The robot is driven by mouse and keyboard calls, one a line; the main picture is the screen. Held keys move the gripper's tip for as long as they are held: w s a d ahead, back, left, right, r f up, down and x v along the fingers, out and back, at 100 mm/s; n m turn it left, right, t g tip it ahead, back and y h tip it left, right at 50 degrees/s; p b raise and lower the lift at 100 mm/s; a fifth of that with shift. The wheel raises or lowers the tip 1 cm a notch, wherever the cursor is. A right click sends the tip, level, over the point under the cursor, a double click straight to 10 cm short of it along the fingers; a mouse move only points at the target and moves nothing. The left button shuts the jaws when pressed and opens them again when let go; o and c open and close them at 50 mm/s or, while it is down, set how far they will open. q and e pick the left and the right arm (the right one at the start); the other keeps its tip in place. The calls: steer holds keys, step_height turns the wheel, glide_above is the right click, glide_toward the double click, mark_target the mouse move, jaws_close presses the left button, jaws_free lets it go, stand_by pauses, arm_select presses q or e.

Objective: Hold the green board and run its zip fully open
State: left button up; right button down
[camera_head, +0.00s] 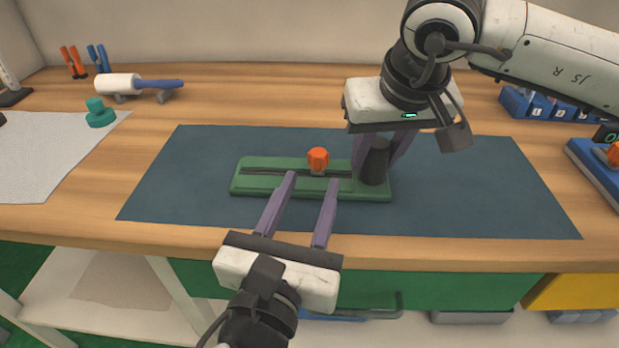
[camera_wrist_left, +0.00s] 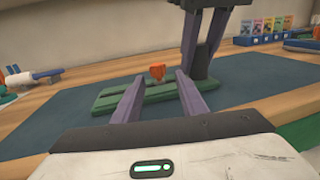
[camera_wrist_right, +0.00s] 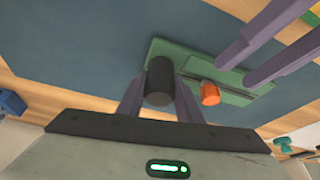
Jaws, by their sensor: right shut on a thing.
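The green board (camera_head: 247,177) lies on the dark blue mat, with a dark slot running along its length. An orange knob (camera_head: 318,160) stands on the slot near its middle; it also shows in the right wrist view (camera_wrist_right: 210,93). A dark cylinder (camera_head: 375,163) stands upright at the board's right end. My right gripper (camera_wrist_right: 160,88) is shut on the dark cylinder, a finger on each side. My left gripper (camera_head: 312,180) is open and empty at the board's front edge, its fingertips short of the orange knob; it also shows in the left wrist view (camera_wrist_left: 155,82).
The blue mat (camera_head: 480,190) is bare around the board. A white roller (camera_head: 118,84), a teal knob (camera_head: 99,113) and a grey sheet (camera_head: 45,150) lie at the left. Blue bins (camera_head: 540,105) and a blue case (camera_head: 595,175) stand at the right.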

steer(key=c, duration=1.2)
jaws_free()
